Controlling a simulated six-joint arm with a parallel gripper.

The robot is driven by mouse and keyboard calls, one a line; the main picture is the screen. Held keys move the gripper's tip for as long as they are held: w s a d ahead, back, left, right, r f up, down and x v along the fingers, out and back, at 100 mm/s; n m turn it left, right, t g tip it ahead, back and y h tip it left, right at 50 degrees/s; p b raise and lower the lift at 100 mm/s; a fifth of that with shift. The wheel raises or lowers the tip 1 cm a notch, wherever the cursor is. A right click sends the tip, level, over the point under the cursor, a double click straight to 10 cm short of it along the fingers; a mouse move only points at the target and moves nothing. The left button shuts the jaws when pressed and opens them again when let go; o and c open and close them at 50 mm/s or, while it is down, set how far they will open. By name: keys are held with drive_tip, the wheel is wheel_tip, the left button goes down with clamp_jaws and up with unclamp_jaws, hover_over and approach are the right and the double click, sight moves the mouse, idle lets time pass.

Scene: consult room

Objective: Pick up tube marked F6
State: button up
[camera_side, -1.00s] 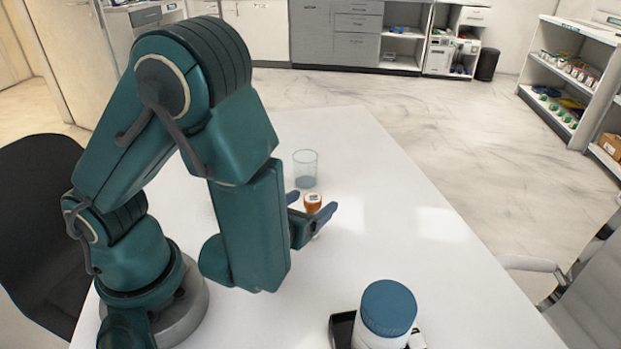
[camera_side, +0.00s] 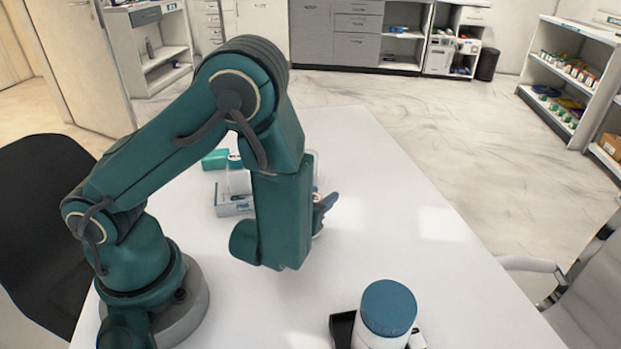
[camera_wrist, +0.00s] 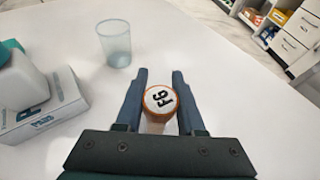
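The tube marked F6 (camera_wrist: 160,103) has an orange cap with a white top, and its black mark reads upside down in the wrist view. It stands between the two fingers of my gripper (camera_wrist: 160,85), which look open, with the cap close to both fingers. I cannot tell whether either finger touches it. In the side view, my gripper (camera_side: 328,206) is low over the table and mostly hidden behind my forearm. Only a small pale patch that may be the tube shows below the fingertip there.
A clear beaker (camera_wrist: 116,43) stands just beyond the tube to the left. A white box (camera_side: 233,203) and a white bottle (camera_side: 238,180) stand left of my forearm. A blue-lidded jar (camera_side: 388,308) stands on a dark tray at the front. The table's right side is clear.

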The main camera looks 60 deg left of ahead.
clamp_jaws()
drive_tip(key=shift+r, duration=0.1)
